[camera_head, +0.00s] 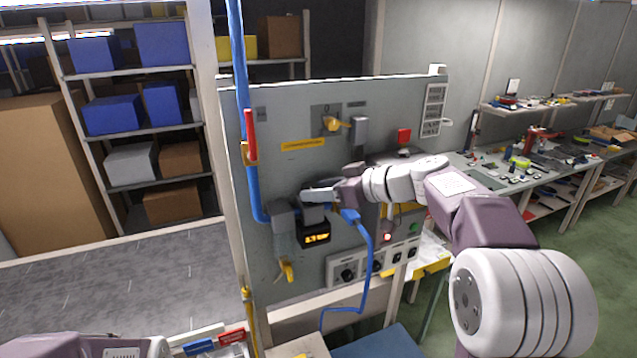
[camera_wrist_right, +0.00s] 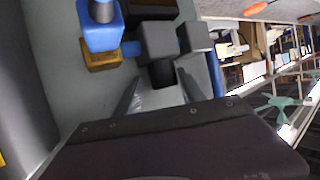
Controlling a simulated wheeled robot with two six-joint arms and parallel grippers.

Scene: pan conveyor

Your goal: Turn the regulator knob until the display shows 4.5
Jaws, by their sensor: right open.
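The regulator (camera_head: 313,224) is a dark unit on the grey panel, with a small display (camera_head: 316,238) below it. The display shows orange digits too small to read surely. My right gripper (camera_head: 312,195) is at the top of the regulator, and its fingertips partly hide the knob. In the right wrist view, the dark round knob (camera_wrist_right: 162,75) lies below a grey block (camera_wrist_right: 158,42), between the open fingers (camera_wrist_right: 163,95). I cannot tell whether a finger touches it. My left gripper is out of view; only part of my left arm shows at the bottom left.
A blue pipe (camera_head: 245,120) runs down the panel's left side, with a red lever (camera_head: 250,128) beside it. A blue hose (camera_head: 366,262) hangs right of the regulator. A yellow valve handle (camera_head: 287,270) is below, and a socket strip (camera_head: 345,272) is at lower right.

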